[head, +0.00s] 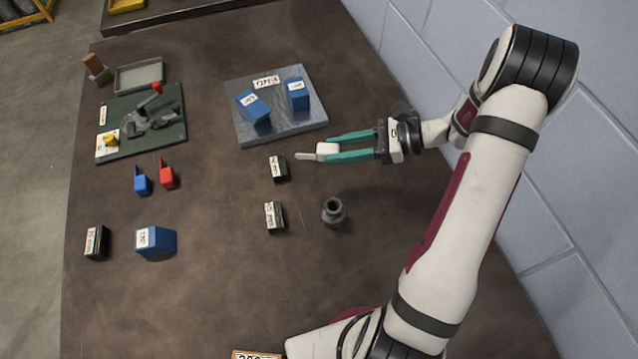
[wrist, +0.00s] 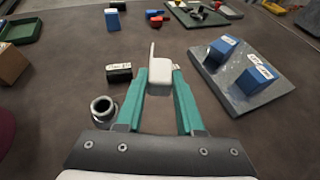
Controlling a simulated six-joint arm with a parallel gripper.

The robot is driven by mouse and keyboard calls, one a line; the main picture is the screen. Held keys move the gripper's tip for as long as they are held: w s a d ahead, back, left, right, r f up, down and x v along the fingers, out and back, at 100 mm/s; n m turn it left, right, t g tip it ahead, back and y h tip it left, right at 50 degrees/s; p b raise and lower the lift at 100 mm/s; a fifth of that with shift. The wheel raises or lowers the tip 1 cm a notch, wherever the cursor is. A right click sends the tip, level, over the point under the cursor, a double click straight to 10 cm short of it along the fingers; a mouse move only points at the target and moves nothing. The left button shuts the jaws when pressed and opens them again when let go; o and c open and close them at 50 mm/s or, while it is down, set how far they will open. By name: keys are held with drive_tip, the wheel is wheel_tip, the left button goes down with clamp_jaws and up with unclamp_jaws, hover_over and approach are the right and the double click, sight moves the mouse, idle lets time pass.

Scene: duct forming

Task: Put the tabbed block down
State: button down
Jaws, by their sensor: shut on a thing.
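The tabbed block is a pale, off-white block (head: 327,148) with a thin tab that points left in the head view. In the wrist view the block (wrist: 160,77) sits between the teal fingertips with its tab standing up toward the top of the picture. My gripper (head: 328,147) is shut on it, a finger on each side. I cannot tell for sure whether the block touches the table, but it appears held above it. The gripper is right of a small labelled black block (head: 278,168) and in front of the grey plate.
The grey plate (head: 283,128) carries two labelled blue blocks. A dark round fitting (head: 333,211) and another black block (head: 274,217) stand nearby. Red (head: 167,175) and blue (head: 142,181) tabbed blocks, a larger blue block (head: 156,241) and a green board (head: 170,140) lie left. The table's middle is clear.

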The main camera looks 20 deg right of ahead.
sight(336, 187)
wheel_tip(336, 187, down, 12)
drive_tip(key=shift+f, duration=0.1)
drive_tip(key=c, duration=0.5)
unclamp_jaws()
drive_tip(key=shift+c, duration=0.2)
